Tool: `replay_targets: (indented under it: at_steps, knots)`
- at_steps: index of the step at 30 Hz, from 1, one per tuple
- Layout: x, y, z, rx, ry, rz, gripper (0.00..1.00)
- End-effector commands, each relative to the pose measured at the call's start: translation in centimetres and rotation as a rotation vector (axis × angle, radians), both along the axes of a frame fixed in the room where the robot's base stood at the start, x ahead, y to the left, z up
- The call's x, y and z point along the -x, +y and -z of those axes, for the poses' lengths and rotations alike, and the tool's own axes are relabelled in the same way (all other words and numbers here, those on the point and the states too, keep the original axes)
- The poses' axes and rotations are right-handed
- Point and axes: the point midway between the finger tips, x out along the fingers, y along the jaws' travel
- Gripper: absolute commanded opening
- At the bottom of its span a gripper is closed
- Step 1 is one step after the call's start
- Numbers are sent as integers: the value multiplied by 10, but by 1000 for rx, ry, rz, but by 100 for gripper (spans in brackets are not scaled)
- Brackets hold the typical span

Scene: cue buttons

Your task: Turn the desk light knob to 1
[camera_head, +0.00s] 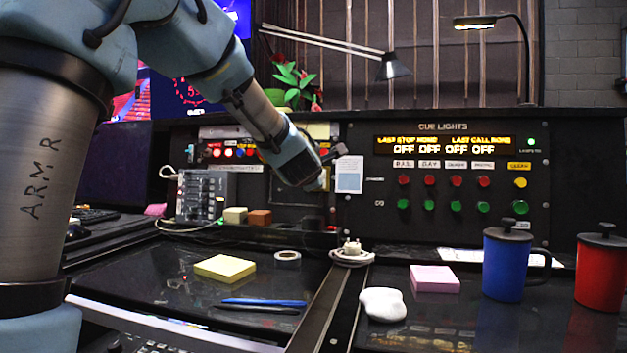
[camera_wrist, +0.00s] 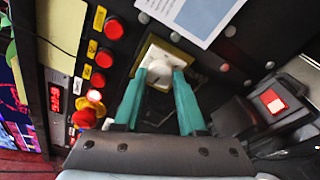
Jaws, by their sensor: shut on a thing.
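The white round knob (camera_wrist: 159,71) sits on a cream square plate (camera_wrist: 150,53) on the dark panel, seen in the wrist view. My gripper (camera_wrist: 160,82) has its two teal fingers on either side of the knob and is shut on it. I cannot read any marks around the knob. In the head view my gripper (camera_head: 325,165) is against the panel near the centre, and the knob is hidden behind it. A lamp with a long arm (camera_head: 393,67) hangs above the panel, and another lamp (camera_head: 475,22) at the upper right is lit.
A white paper sheet (camera_head: 349,174) is on the panel right beside my gripper. Red buttons (camera_wrist: 115,28) and a red mushroom button (camera_wrist: 86,117) are close by in the wrist view. A lit red switch (camera_wrist: 272,101) is at the right. Blue (camera_head: 505,265) and red (camera_head: 600,272) mugs stand at the desk's right.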

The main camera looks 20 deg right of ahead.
Motion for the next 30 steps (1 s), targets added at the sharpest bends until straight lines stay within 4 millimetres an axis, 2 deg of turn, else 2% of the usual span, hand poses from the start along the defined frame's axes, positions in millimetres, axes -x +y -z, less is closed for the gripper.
replay_targets:
  at_steps: [5,6,13,23,30]
  knots:
    - [0,0,1,-2,2,1,0]
    - [0,0,1,-2,1,1,45]
    - [0,0,1,-1,0,1,70]
    - [4,2,-1,-1,-2,0,70]
    - [35,21,-8,-1,-2,1,70]
